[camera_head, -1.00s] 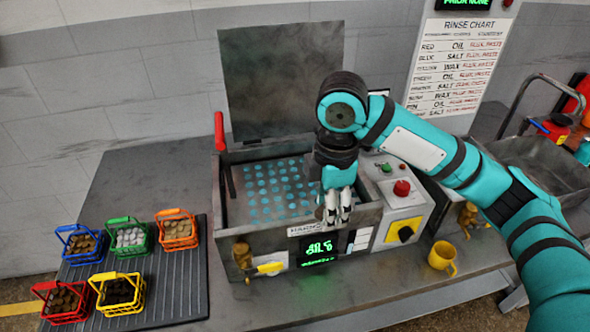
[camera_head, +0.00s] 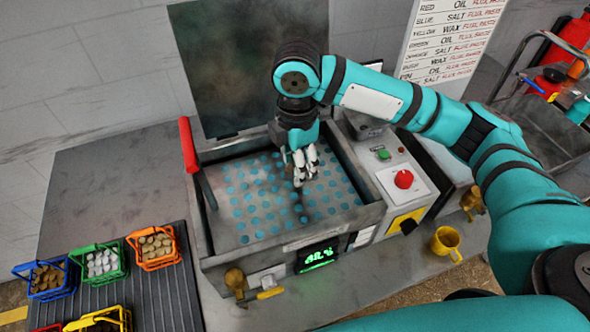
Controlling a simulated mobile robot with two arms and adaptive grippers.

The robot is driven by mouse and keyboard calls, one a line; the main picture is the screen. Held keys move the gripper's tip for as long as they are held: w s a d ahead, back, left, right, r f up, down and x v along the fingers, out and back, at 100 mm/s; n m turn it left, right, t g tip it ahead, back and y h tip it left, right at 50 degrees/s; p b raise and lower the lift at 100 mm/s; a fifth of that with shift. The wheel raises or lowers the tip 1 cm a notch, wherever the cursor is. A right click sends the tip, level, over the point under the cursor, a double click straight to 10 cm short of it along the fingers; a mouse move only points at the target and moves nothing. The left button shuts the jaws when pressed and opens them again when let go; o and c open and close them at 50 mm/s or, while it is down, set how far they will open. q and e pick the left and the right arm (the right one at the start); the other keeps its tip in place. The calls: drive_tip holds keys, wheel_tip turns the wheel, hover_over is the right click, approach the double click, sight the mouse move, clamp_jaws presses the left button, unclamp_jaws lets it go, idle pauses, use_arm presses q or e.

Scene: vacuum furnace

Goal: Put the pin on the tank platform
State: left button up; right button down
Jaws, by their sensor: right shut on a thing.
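The tank platform (camera_head: 252,205) is a grey plate with rows of blue-lit holes inside the open tank. My right gripper (camera_head: 304,178) is over the platform, right of its middle, pointing down and shut on a small dark thing. That thing, seemingly the pin (camera_head: 303,212), shows as a thin dark shape below the fingertips. It is too small to tell whether it touches the platform. My left gripper is out of view.
The tank's dark lid (camera_head: 250,65) stands open behind it, with a red handle (camera_head: 188,145) at the left. A control box with a red button (camera_head: 404,179) adjoins on the right. Coloured baskets sit on a ribbed mat (camera_head: 160,290).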

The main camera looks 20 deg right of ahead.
drive_tip(key=shift+w+f, duration=0.15)
drive_tip(key=shift+f, duration=0.25)
wheel_tip(320, 180, down, 2)
drive_tip(key=shift+w+f+p, duration=0.1)
drive_tip(key=shift+f+p, duration=0.1)
drive_tip(key=shift+p, duration=0.1)
drive_tip(key=shift+f, duration=0.35)
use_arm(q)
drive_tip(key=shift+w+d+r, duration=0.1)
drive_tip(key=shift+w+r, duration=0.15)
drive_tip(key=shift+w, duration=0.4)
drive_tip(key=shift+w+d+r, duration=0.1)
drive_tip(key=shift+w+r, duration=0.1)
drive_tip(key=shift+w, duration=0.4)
use_arm(e)
drive_tip(key=c, duration=1.1)
unclamp_jaws()
drive_tip(key=shift+f, duration=0.15)
drive_tip(key=o, duration=0.5)
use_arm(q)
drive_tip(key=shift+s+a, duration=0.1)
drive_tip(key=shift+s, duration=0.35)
